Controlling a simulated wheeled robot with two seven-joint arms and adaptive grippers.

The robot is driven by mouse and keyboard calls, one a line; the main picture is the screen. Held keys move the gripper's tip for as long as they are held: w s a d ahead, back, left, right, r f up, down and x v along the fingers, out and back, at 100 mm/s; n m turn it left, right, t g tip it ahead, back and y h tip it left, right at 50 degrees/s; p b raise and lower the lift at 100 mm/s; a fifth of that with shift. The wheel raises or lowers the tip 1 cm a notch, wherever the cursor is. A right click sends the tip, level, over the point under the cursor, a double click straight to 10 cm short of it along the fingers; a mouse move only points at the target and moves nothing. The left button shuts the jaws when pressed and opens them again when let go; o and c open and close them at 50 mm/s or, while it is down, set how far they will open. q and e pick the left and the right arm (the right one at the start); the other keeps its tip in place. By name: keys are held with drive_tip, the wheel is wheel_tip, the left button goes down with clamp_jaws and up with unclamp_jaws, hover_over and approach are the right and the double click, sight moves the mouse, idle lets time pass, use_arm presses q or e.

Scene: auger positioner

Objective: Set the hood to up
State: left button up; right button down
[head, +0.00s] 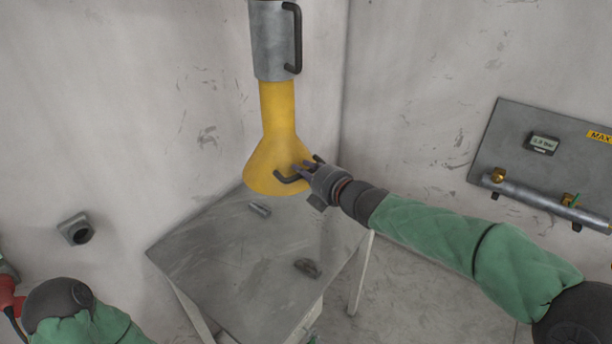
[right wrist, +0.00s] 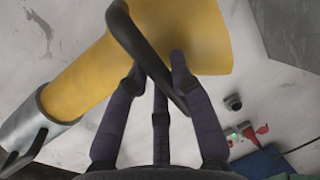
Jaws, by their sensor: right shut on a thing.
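The yellow hood (head: 276,150) hangs from a grey metal pipe (head: 272,42) above the table, with its wide mouth facing down. A dark curved handle (head: 288,179) sits on the hood's lower front. My right gripper (head: 307,170) is shut on this handle from the right. In the right wrist view, the fingers (right wrist: 158,72) close around the dark handle bar (right wrist: 133,38), with the yellow hood (right wrist: 190,35) behind it. My left arm shows at the lower left in the head view, but its gripper is out of view.
A grey table (head: 235,245) stands below the hood, with a small metal piece (head: 260,209) and a dark piece (head: 308,267) on it. A second dark handle (head: 297,40) is on the pipe. A gauge panel (head: 515,145) is on the right wall, a grey outlet (head: 76,229) on the left.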

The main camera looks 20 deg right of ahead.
wheel_tip(320, 180, up, 7)
drive_tip(key=p, duration=0.4)
drive_tip(key=shift+w+d+r, duration=0.1)
drive_tip(key=shift+r, duration=0.05)
drive_tip(key=c, duration=1.1)
unclamp_jaws()
drive_tip(key=shift+o, duration=0.2)
drive_tip(key=shift+f, duration=0.25)
drive_tip(key=shift+s, duration=0.25)
drive_tip(key=v, duration=1.2)
drive_tip(key=shift+w, duration=0.1)
